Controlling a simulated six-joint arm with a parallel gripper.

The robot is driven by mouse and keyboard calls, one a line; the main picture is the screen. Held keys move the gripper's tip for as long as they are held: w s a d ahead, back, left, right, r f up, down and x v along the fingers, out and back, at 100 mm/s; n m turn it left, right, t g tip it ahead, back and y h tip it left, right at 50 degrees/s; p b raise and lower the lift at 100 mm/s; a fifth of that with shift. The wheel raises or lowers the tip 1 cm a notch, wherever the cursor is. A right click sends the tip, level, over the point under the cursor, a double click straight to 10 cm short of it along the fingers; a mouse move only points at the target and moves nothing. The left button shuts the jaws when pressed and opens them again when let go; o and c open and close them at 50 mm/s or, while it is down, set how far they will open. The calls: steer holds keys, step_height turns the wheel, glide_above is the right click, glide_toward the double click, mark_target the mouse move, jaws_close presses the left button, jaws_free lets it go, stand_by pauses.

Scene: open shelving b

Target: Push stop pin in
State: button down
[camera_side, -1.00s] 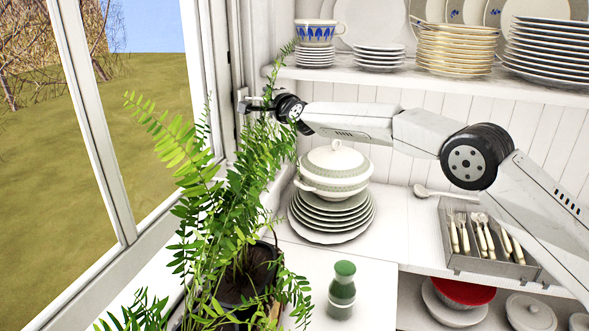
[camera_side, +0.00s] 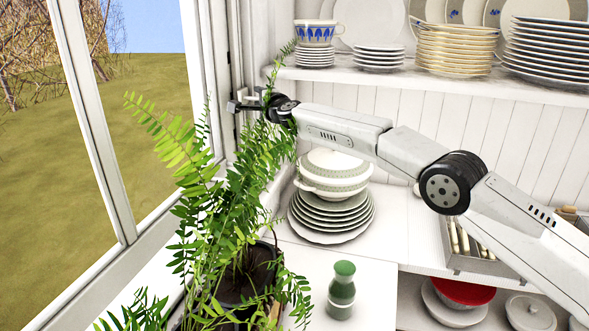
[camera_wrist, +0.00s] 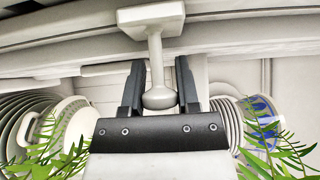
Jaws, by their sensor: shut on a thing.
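The stop pin shows in the wrist view as a pale stem with a rounded knob (camera_wrist: 160,96) at its near end. Its far end meets a pale block (camera_wrist: 151,13) at the window frame. My gripper (camera_wrist: 161,75) has its two dark fingers on either side of the stem and knob, shut on the pin. In the side view my gripper (camera_side: 236,106) is at the window frame, left of the upper shelf and above the plant. The pin is too small and covered there to make out clearly.
A leafy potted plant (camera_side: 190,160) stands just below my gripper, its fronds close to the wrist. A lidded tureen (camera_side: 334,180) sits on stacked plates under my arm. A blue-patterned cup (camera_side: 316,33) and plates stand on the upper shelf. A green-capped bottle (camera_side: 342,290) stands in front.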

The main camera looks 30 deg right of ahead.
steer(key=shift+r, duration=0.1)
steer(key=shift+c, duration=1.6)
jaws_free()
steer(key=shift+w, duration=0.1)
steer(key=shift+s, duration=0.3)
steer(key=s, duration=0.7)
steer(key=s+d+f+n+g, duration=0.5)
steer(key=s+f+n, duration=0.1)
steer(key=s, duration=0.9)
steer(key=s+d+f+n+g, duration=0.4)
steer(key=s+f, duration=0.5)
steer(key=s, duration=0.6)
steer(key=s+d+f+n+g, duration=0.5)
steer(key=s+f+n, duration=0.3)
steer(key=s, duration=0.7)
steer(key=shift+d+g, duration=0.3)
steer(key=shift+g, duration=0.4)
